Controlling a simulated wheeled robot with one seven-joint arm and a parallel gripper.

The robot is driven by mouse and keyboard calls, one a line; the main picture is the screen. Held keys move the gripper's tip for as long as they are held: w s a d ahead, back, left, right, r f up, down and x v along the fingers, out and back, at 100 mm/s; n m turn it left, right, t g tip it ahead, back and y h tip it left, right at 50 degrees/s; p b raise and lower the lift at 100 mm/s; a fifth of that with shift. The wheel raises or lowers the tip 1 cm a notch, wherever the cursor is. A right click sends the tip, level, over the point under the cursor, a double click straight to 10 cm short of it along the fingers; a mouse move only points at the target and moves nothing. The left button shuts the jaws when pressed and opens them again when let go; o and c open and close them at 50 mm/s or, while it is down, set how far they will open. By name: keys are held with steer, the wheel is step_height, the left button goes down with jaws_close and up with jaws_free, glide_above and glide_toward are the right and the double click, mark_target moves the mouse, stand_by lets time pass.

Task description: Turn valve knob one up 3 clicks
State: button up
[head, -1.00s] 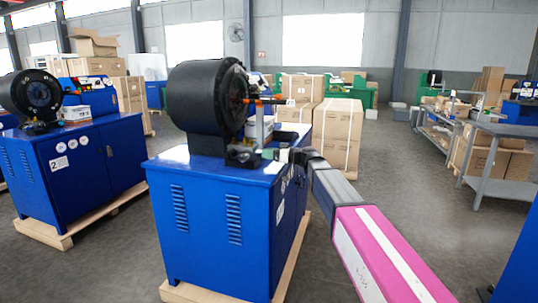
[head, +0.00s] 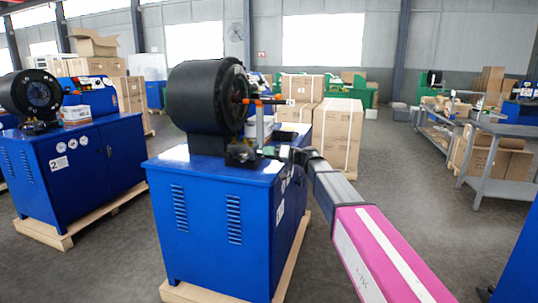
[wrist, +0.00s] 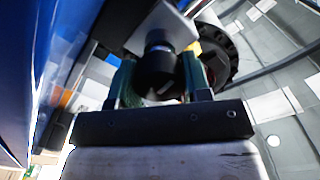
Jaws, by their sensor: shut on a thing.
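The black valve knob (wrist: 158,72) shows in the wrist view as a short dark cylinder between two dark green fingers. My gripper (wrist: 160,82) is shut on it, one finger on each side. In the head view my gripper (head: 275,152) reaches in from the right to the top front edge of the blue crimper cabinet (head: 225,215), beside a dark block under the black crimper head (head: 205,97). The knob is too small and too covered to make out in the head view. Its turn marks cannot be read.
An orange-tipped rod (head: 265,101) sticks out right of the crimper head, above my gripper. A second blue crimper cabinet (head: 80,165) stands at the left. Stacked cartons (head: 338,130) are behind. Grey floor (head: 410,190) is open to the right, before a metal bench (head: 500,135).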

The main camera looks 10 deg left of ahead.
steer(key=m, duration=0.4)
steer(key=shift+m, duration=0.3)
steer(key=shift+f+m, duration=0.1)
steer(key=shift+m, duration=2.2)
steer(key=o, duration=0.9)
steer(key=shift+o, duration=0.2)
steer(key=d, duration=1.1)
steer(key=shift+s, duration=0.4)
